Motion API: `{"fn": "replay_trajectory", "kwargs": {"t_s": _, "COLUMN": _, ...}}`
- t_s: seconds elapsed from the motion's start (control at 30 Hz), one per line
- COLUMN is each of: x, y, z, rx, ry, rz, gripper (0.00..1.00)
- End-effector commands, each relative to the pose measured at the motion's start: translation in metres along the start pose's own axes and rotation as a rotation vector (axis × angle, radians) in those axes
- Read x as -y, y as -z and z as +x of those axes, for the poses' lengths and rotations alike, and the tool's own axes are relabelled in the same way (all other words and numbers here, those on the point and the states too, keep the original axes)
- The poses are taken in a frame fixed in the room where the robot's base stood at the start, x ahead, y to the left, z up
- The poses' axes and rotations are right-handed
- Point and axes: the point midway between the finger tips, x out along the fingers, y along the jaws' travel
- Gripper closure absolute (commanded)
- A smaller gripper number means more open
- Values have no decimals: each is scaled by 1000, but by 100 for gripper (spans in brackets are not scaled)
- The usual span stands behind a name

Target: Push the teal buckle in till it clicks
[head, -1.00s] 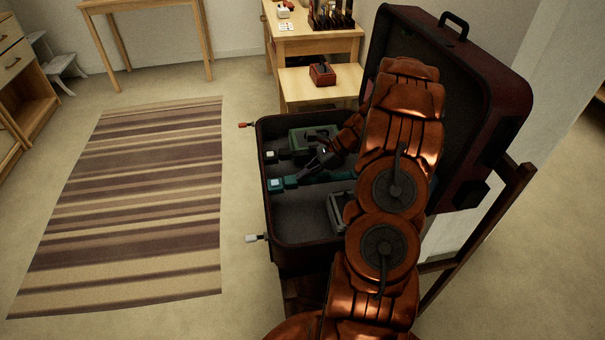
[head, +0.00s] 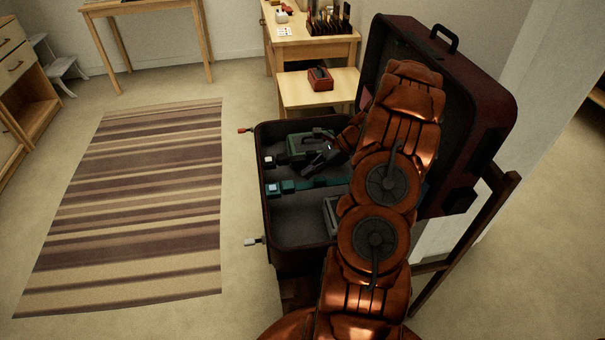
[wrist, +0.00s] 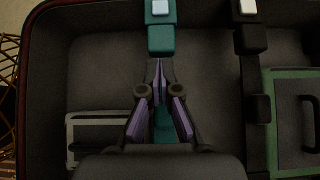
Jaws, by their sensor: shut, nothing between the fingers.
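The teal buckle (head: 272,189) lies at the left side of the open suitcase (head: 262,215), with a pale button on it. A teal tongue piece (head: 288,187) sits against its right end, and a teal strap (head: 330,182) runs right from there. In the wrist view the buckle (wrist: 160,18) is at the top centre with the tongue (wrist: 161,40) directly below it. I cannot tell whether the tongue is fully seated. My gripper (wrist: 158,68) is shut and empty, its tips just below the tongue and over the strap. In the head view my arm hides part of the case.
A black buckle (wrist: 249,38) on a black strap lies beside the teal one. A green-edged case (wrist: 268,105) and a grey-framed box (wrist: 92,118) lie in the suitcase. The raised lid (head: 470,110) stands to the right of my arm. The striped rug (head: 140,200) is clear.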

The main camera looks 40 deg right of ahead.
Motion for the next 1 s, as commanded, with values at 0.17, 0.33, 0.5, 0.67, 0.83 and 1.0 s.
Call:
{"fn": "replay_trajectory", "kwargs": {"t_s": 0.17, "x": 3, "y": -4, "z": -30, "rx": -2, "ry": -1, "rz": -3, "gripper": 100}}
{"fn": "replay_trajectory", "kwargs": {"t_s": 0.33, "x": 6, "y": -4, "z": -44, "rx": -4, "ry": 0, "rz": -6, "gripper": 100}}
{"fn": "replay_trajectory", "kwargs": {"t_s": 0.5, "x": 7, "y": -2, "z": -48, "rx": -7, "ry": 0, "rz": -8, "gripper": 100}}
{"fn": "replay_trajectory", "kwargs": {"t_s": 0.67, "x": 7, "y": -2, "z": -48, "rx": -7, "ry": -1, "rz": -8, "gripper": 100}}
{"fn": "replay_trajectory", "kwargs": {"t_s": 0.83, "x": 2, "y": -22, "z": -46, "rx": -17, "ry": -25, "rz": -53, "gripper": 100}}
{"fn": "replay_trajectory", "kwargs": {"t_s": 1.0, "x": -14, "y": -79, "z": -41, "rx": -50, "ry": -99, "rz": -198, "gripper": 100}}
